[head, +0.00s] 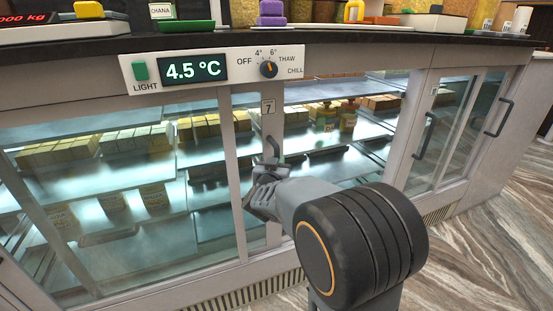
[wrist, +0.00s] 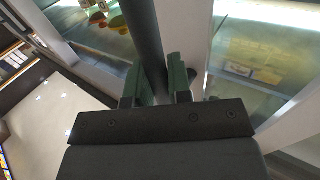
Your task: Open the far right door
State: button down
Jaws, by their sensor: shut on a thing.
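The glass-fronted counter has several framed doors. My gripper (head: 268,172) is at a dark bar handle (head: 273,148) on the upright frame below a small label reading 7 (head: 268,106). In the wrist view the two fingers of my gripper (wrist: 158,80) are shut on the dark handle bar (wrist: 145,35). The lower part of this handle is hidden by the gripper in the head view. Further right, a door with a dark handle (head: 425,135) and the rightmost door with its handle (head: 500,118) both look closed, and my gripper is apart from them.
A control panel (head: 218,67) reading 4.5 °C with a knob is above the doors. Shelves inside hold boxes (head: 90,147) and bottles (head: 348,115). Trays and a scale stand on the dark countertop (head: 330,35). The marbled floor (head: 480,220) is clear at the right.

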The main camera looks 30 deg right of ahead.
jog(key=shift+a+r, duration=0.1)
jog(key=shift+a, duration=0.1)
jog(key=c, duration=1.1)
grip_release()
jog(key=shift+o, duration=0.2)
jog(key=shift+a, duration=0.1)
jog(key=p+v, duration=0.2)
jog(key=v, duration=1.1)
jog(key=shift+s+a, duration=0.2)
jog(key=shift+p, duration=0.3)
